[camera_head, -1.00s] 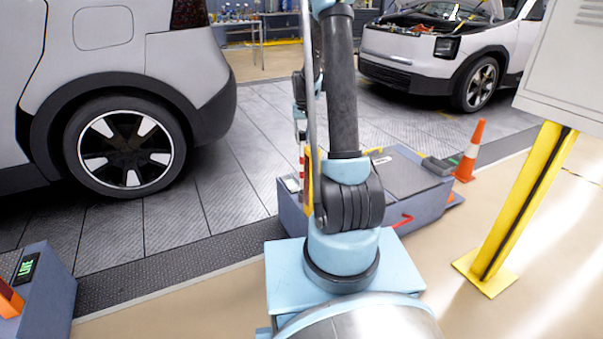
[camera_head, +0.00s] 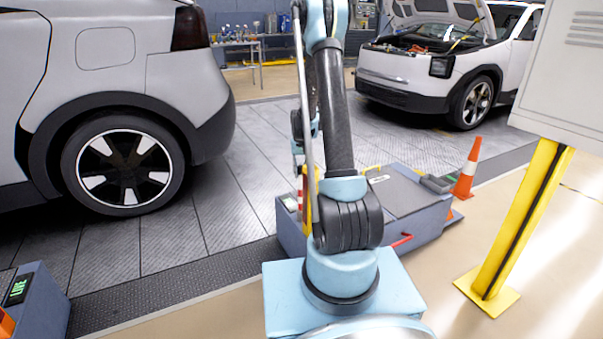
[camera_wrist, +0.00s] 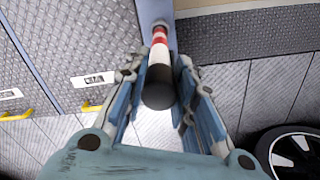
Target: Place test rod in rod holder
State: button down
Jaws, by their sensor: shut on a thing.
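The test rod (camera_wrist: 159,58) has red and white bands and a thick black end. In the wrist view it lies between the two blue fingers of my gripper (camera_wrist: 159,83), which is shut on it. The black end points toward the camera. The far end meets a grey ring at the edge of a blue-grey unit; I cannot tell whether it sits inside the ring. In the head view the rod's red and white bands (camera_head: 300,192) show beside the unit, left of my arm. My gripper there (camera_head: 298,158) is small and partly hidden. I cannot make out the rod holder for certain.
The blue-grey unit (camera_head: 400,195) stands behind my arm, with an orange cone (camera_head: 467,172) at its right. A yellow post (camera_head: 520,225) stands at the right. A car (camera_head: 110,100) fills the left, and another, hood open (camera_head: 440,65), stands behind. Tan floor is clear at right.

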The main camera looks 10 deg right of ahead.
jog(key=shift+f, duration=0.1)
jog(key=c, duration=1.3)
grip_release()
